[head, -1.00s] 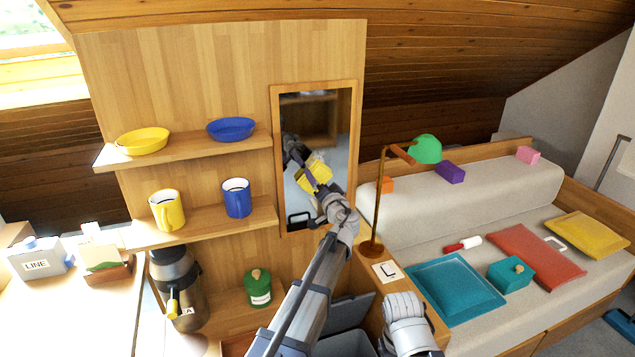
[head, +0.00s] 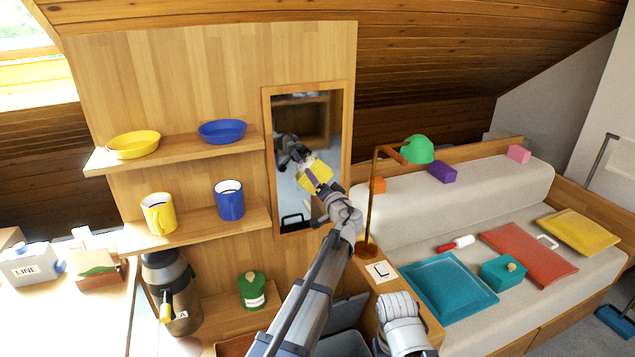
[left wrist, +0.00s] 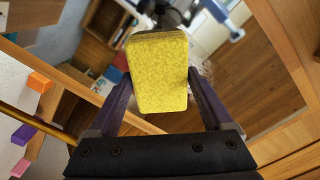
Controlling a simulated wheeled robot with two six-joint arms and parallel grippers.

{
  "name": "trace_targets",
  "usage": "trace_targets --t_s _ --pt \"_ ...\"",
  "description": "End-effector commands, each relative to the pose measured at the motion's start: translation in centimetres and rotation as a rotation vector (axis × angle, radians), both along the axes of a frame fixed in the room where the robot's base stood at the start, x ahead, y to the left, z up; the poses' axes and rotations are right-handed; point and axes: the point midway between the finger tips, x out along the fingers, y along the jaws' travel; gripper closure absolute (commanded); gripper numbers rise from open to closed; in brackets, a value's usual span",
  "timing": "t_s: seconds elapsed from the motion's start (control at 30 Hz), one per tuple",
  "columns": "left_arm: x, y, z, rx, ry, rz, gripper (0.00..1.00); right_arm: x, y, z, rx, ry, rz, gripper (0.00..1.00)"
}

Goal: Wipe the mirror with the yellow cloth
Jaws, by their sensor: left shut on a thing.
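The tall mirror (head: 303,112) in a wooden frame hangs upright on the wood panel. My left gripper (head: 324,190) is in front of its lower half, shut on the yellow cloth (head: 314,172), which looks like a thick block. In the left wrist view the yellow cloth (left wrist: 158,75) sits between the two fingers of my left gripper (left wrist: 160,92), with the mirror glass (left wrist: 240,70) behind it. I cannot tell whether the cloth touches the glass. A dark reflection of my arm shows beside the cloth. Part of my right arm shows at the bottom; its gripper is not visible.
A lamp with a green shade (head: 417,149) stands close to the right of the mirror. Shelves with a blue bowl (head: 222,131) and a blue mug (head: 229,200) are to the left. A sofa with cushions is at the right.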

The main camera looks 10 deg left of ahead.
Motion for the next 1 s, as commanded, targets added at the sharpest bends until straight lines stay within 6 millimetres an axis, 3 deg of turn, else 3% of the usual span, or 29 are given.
trace_targets --t_s 0.4,0.77,1.0 --pt "1.4 -1.7 0.0 0.0 0.0 0.0 0.6 0.0 0.0 0.0 0.0 0.0 0.0 0.5" --pt "1.4 -1.7 0.1 0.0 0.0 0.0 0.6 0.0 0.0 0.1 0.0 0.0 0.0 0.5" --pt "1.4 -1.7 1.2 0.0 0.0 0.0 0.6 0.0 0.0 1.2 0.0 0.0 0.0 0.5"
